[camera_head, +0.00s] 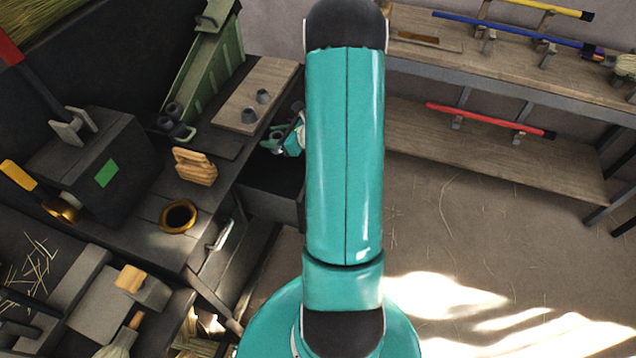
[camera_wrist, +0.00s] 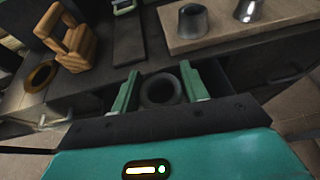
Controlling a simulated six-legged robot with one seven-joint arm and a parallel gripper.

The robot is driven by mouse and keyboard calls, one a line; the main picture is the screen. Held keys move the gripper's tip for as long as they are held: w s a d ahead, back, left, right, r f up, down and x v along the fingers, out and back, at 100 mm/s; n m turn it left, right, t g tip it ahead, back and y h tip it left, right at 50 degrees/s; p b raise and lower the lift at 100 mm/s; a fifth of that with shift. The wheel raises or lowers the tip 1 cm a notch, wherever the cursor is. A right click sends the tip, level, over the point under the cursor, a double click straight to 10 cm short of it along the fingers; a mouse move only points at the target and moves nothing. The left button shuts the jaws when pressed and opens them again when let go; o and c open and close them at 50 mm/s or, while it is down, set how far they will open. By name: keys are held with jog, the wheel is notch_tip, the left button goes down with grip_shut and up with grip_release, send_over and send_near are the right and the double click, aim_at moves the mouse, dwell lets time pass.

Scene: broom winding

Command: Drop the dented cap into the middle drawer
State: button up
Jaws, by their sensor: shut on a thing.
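My gripper (camera_wrist: 160,82) is shut on a dark grey cap (camera_wrist: 160,98), held between its two green fingers with a round hollow end facing the wrist camera. Whether this cap is dented cannot be told. In the head view my gripper (camera_head: 280,142) shows partly behind my arm, at the bench's edge above a pulled-out dark drawer (camera_head: 268,203). The cap in it is not clear there. My arm hides part of the drawer. Two other grey caps, a near one (camera_wrist: 193,22) and a farther one (camera_wrist: 248,10), stand on a wooden board (camera_wrist: 285,15).
A wooden block-like holder (camera_head: 194,167) and a brass ring (camera_head: 179,216) sit on the bench left of the drawer. A closed front with a metal handle (camera_head: 220,235) is nearer. A green trough (camera_head: 212,65) stands behind.

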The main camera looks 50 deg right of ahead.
jog(key=o, duration=1.1)
jog(key=v, duration=1.3)
jog(key=shift+s+r, duration=0.25)
jog(key=shift+s, duration=0.05)
